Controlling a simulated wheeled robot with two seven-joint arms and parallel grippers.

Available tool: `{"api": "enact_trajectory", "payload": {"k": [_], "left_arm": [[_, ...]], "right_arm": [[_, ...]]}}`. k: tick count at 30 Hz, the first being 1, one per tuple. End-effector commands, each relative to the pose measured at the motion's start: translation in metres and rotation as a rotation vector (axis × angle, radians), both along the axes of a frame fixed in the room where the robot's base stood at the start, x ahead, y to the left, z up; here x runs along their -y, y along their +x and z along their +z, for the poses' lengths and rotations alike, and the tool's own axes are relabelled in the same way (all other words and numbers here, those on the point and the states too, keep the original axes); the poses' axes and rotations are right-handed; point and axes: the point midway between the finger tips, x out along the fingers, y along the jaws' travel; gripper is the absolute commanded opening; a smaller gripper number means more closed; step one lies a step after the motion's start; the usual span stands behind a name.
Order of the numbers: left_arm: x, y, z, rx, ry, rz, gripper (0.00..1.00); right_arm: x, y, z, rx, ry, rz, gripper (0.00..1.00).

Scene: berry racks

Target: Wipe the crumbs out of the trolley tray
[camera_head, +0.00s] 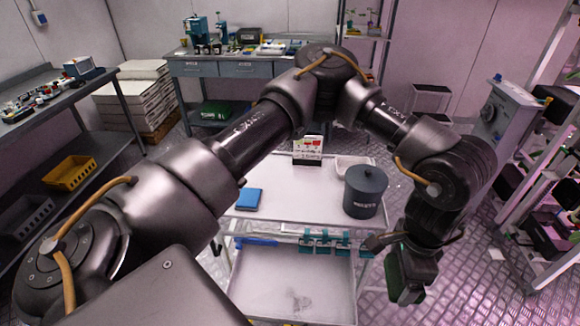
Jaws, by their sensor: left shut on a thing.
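The trolley has a pale upper tray (292,203) and a pale lower tray (265,279) nearer to me. Dark crumbs (299,302) lie in a patch near the front of the lower tray. My left gripper (402,262) hangs to the right of the lower tray, beyond its right edge. It is shut on a dark green block (405,288), perhaps a sponge; the fingers partly hide it. A blue folded cloth (249,199) lies on the upper tray's left side. My right gripper is not in view.
A dark lidded canister (365,190), a small sign box (307,150) and a white dish (352,167) stand on the upper tray. Teal clips (325,240) line its front edge. Metal racks (540,140) stand at right. My left arm spans over the trolley.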

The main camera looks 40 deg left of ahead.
Motion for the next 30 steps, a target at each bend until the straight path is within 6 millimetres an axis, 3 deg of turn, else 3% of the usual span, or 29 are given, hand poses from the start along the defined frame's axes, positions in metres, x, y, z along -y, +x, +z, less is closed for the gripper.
{"api": "enact_trajectory", "payload": {"k": [7,11,14,17,21,25,30], "left_arm": [[0.013,-0.044,-0.099,-0.016,0.002,0.215,0.67],[0.017,-0.045,-0.151,-0.012,0.004,0.410,0.67],[0.007,-0.037,-0.195,-0.010,0.007,0.578,0.67],[-0.020,-0.027,-0.233,-0.010,0.011,0.708,0.67],[-0.073,-0.017,-0.276,-0.010,0.012,0.831,0.67],[-0.124,-0.014,-0.304,-0.008,0.013,0.890,0.66],[-0.206,-0.015,-0.334,-0.005,0.013,0.934,0.67]], "right_arm": [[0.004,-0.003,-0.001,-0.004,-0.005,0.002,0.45],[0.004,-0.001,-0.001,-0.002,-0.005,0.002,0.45],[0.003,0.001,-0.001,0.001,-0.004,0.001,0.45],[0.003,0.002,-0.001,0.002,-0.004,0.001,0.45],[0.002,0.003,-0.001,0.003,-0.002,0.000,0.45],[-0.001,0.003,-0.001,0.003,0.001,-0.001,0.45],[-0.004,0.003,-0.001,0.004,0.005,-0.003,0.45]]}}
